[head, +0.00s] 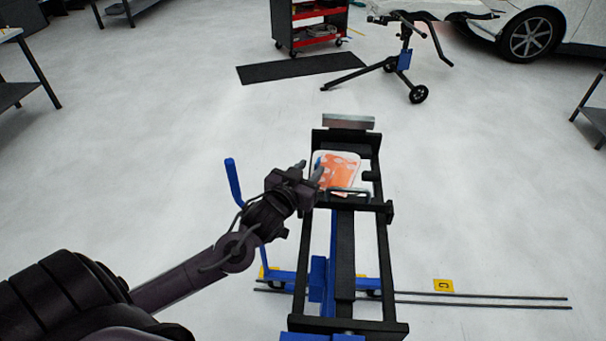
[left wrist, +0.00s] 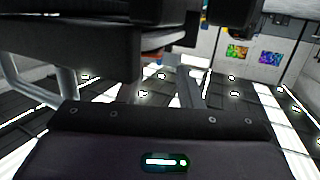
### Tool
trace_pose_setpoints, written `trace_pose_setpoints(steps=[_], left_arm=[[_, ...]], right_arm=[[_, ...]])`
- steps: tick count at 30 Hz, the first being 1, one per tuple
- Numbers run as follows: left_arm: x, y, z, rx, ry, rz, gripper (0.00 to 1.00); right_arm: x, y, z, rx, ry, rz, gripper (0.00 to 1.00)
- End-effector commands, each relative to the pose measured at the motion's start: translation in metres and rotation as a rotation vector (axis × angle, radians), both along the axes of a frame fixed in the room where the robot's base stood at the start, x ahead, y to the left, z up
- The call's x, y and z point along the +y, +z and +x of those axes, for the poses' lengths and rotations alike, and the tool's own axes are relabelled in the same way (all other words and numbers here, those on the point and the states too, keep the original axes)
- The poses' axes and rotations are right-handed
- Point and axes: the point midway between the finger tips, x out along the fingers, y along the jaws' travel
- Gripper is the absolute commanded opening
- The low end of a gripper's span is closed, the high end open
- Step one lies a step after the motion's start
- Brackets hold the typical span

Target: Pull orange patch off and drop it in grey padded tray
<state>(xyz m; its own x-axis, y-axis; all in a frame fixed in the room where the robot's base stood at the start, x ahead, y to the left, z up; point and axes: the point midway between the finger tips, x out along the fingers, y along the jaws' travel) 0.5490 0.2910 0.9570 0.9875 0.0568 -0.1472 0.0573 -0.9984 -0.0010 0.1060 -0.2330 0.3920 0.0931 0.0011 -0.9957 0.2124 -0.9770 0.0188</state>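The orange patch (head: 340,174) lies on a white, rounded panel on the black and blue stand in the head view. It has paler marks, and its left edge is partly hidden by my gripper. My left gripper (head: 310,170) is at the panel's left edge, with its two fingers apart. I cannot tell whether a finger touches the patch. The left wrist view shows mostly dark gripper and stand parts, with a thin orange-red strip (left wrist: 165,44) between them. I cannot make out a grey padded tray for certain. My right gripper is not in view.
A grey block (head: 348,121) sits at the stand's far end. A blue lever (head: 233,182) rises left of the stand. Dark rods (head: 480,299) and a yellow marker (head: 443,286) lie on the floor at right. A red tool cart (head: 309,24) and a wheeled stand (head: 404,62) are farther back.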

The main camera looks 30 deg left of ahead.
Motion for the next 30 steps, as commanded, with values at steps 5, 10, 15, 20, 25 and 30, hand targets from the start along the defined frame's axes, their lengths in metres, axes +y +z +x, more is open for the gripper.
trace_pose_setpoints(steps=[5, 10, 15, 20, 25, 30], left_arm=[[0.001, -0.002, 0.024, -0.001, 0.001, -0.001, 0.33], [0.002, -0.005, 0.035, 0.000, 0.000, -0.001, 0.33], [0.002, -0.005, 0.036, 0.000, 0.000, -0.001, 0.33], [0.002, -0.005, 0.036, 0.000, 0.000, -0.001, 0.27], [0.002, -0.005, 0.036, 0.000, 0.000, -0.001, 0.05], [0.002, -0.005, 0.036, 0.000, 0.000, 0.000, 0.00]], right_arm=[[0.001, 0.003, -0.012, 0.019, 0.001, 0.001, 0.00], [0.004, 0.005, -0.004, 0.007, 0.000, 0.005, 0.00], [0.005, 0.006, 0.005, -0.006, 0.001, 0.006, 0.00], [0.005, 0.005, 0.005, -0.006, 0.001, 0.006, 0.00], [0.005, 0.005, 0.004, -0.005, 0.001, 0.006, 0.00], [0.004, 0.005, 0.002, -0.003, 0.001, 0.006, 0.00]])
